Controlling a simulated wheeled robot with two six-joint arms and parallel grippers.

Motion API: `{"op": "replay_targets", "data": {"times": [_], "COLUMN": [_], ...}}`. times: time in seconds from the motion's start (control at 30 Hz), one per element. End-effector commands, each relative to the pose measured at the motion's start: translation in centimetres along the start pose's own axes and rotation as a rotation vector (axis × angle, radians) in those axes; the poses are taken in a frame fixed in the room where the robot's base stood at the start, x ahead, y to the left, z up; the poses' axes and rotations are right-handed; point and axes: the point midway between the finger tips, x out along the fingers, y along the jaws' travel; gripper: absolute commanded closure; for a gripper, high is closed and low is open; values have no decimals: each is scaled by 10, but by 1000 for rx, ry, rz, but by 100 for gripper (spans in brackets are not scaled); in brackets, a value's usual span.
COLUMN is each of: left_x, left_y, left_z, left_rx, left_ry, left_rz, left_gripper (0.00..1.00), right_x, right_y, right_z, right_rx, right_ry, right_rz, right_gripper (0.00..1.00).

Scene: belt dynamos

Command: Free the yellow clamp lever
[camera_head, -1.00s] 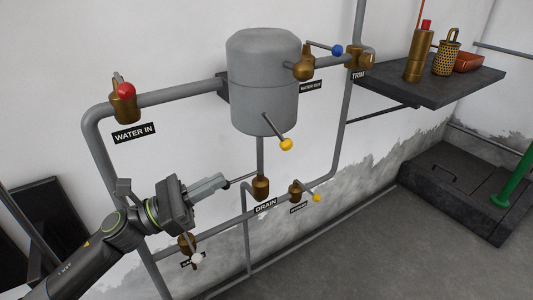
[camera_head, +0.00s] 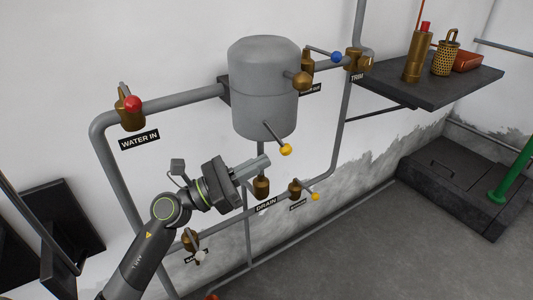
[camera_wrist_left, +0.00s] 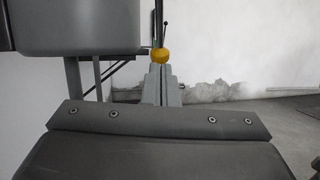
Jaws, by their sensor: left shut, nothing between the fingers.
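The yellow clamp lever is a grey rod with a yellow ball knob (camera_head: 286,149), sticking out from the lower front of the grey tank (camera_head: 264,85). My left gripper (camera_head: 268,160) is shut and empty, its fingertips just left of and slightly below the knob in the head view. In the left wrist view the knob (camera_wrist_left: 159,55) shows just beyond the tips of the closed fingers (camera_wrist_left: 162,72), with the rod rising behind it. I cannot tell whether the fingertips touch the knob. My right gripper is not in view.
A drain valve (camera_head: 261,187) sits below the tank, close to my gripper. A smaller valve with a yellow knob (camera_head: 315,197) is to its right. The water-in valve has a red knob (camera_head: 133,103), the water-out lever a blue one (camera_head: 337,57). A shelf (camera_head: 430,82) holds brass items.

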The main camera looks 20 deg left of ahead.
Motion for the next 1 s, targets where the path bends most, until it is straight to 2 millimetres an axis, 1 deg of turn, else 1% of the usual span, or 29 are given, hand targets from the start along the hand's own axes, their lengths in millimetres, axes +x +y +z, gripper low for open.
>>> {"op": "replay_targets", "data": {"times": [0.03, 0.1, 0.3, 1.0], "left_x": [7, 14, 24, 25], "left_y": [0, 0, 0, 0], "left_z": [3, 2, 0, -1], "left_rx": [-1, -2, -1, 2], "left_ry": [-4, -3, 0, -10], "left_rz": [0, 1, 0, 0], "left_gripper": [100, 100, 100, 100], "right_x": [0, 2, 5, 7], "right_y": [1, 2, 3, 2], "right_z": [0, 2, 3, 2], "right_rx": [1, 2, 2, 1], "right_ry": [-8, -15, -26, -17], "right_rz": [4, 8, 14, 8], "right_gripper": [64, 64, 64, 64]}}
